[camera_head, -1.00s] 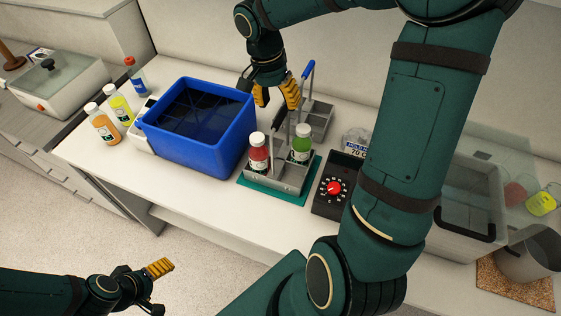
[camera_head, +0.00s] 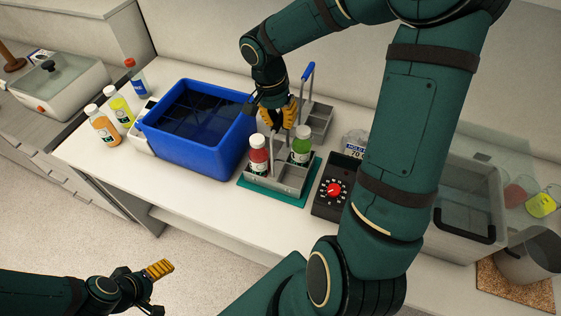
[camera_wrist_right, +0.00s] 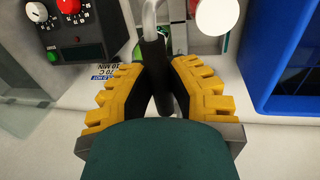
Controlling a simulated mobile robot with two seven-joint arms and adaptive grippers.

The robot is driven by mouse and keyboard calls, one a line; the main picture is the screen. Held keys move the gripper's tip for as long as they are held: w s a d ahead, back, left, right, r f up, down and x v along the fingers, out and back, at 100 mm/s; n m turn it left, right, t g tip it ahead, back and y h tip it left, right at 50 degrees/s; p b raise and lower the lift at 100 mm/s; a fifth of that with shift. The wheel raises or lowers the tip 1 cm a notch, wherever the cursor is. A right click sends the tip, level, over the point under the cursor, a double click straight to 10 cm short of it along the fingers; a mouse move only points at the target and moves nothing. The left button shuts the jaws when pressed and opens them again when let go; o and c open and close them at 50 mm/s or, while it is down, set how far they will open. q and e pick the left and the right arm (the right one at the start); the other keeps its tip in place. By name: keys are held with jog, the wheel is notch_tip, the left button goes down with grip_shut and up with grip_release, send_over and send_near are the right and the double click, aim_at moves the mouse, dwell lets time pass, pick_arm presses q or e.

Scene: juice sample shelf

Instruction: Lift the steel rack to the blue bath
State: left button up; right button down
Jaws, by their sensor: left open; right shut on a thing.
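The steel rack (camera_head: 262,182) stands on a teal mat (camera_head: 297,197) and holds a red bottle (camera_head: 259,158) with a white cap and a green bottle (camera_head: 301,151). My right gripper (camera_head: 280,120) is above it, shut on its upright handle. In the right wrist view the handle's dark grip (camera_wrist_right: 152,58) is between the yellow fingers. The blue bath (camera_head: 197,155), with dark liquid inside, stands just left of the rack; its edge also shows in the right wrist view (camera_wrist_right: 256,55). My left gripper (camera_head: 158,286) is open and empty at the lower left, away from the bench.
A second grey rack with a blue handle (camera_head: 308,75) stands behind. A black control box with a red knob (camera_head: 333,189) is right of the mat. Several bottles (camera_head: 104,126) stand left of the bath. A clear tank (camera_head: 465,205) is further right.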

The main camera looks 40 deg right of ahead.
jog(key=shift+w+d+r, duration=0.1)
jog(key=shift+r, duration=0.55)
notch_tip(320, 180, up, 9)
jog(key=shift+f, duration=0.1)
notch_tip(320, 180, up, 8)
jog(key=p, duration=0.2)
jog(key=shift+p, duration=0.4)
dwell(0.5)
